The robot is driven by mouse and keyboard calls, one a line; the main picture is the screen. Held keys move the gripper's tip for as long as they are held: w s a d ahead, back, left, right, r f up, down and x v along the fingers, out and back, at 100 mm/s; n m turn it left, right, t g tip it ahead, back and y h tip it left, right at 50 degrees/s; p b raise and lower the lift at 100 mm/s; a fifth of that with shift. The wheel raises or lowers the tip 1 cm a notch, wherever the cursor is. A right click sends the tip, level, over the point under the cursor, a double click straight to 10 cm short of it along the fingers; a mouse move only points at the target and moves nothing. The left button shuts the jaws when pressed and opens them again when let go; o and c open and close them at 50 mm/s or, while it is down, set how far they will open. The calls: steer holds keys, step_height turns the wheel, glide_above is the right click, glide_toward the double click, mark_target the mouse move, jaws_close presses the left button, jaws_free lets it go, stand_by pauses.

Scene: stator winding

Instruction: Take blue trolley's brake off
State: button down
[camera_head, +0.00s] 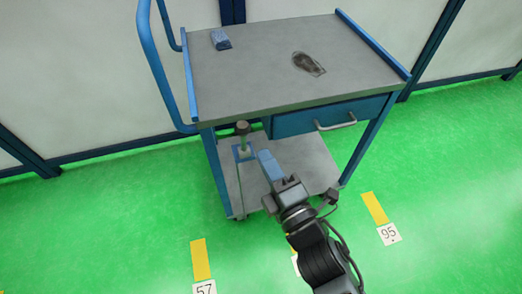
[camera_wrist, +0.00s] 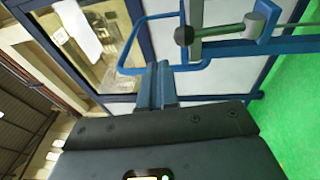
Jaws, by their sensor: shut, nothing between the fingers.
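The blue trolley (camera_head: 270,60) stands against the wall, with a grey top, a drawer and a lower shelf. Its brake lever (camera_head: 242,128) has a dark round knob and rises from a blue bracket (camera_head: 243,152) at the trolley's near left side. My gripper (camera_head: 265,156) is shut and empty, just right of the bracket and below the knob in the head view. In the wrist view, the shut fingers (camera_wrist: 156,72) point towards the trolley, and the lever's knob (camera_wrist: 184,35) lies ahead and slightly right, apart from them. The lever's rod runs right to its bracket (camera_wrist: 262,20).
A blue push handle (camera_head: 160,70) curves up at the trolley's left. A blue block (camera_head: 221,39) and a dark item in a clear bag (camera_head: 308,63) lie on top. The drawer (camera_head: 330,117) is closed. Green floor with yellow marks (camera_head: 200,258) is open in front.

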steer(key=s, duration=0.1)
steer(key=s+d, duration=0.1)
steer(key=s, duration=0.1)
steer(key=s+d+r, duration=0.1)
steer(key=s, duration=0.1)
steer(key=shift+d, duration=0.25)
stand_by(0.3)
steer(key=s+d+f+m+h, duration=0.1)
steer(key=s+d+m+h, duration=0.3)
steer(key=s+d+m, duration=0.8)
steer(key=s+d+r+m+g+h, duration=0.1)
steer(key=s+d+r+m+h, duration=0.1)
steer(key=s+m, duration=0.4)
steer(key=s+d+r+m+g+h, duration=0.1)
steer(key=s+d+r+m, duration=0.3)
steer(key=s, duration=0.6)
steer(key=shift+s+r+m+h, duration=0.2)
steer(key=shift+r+m+h, duration=0.05)
steer(key=shift+m+h, duration=0.65)
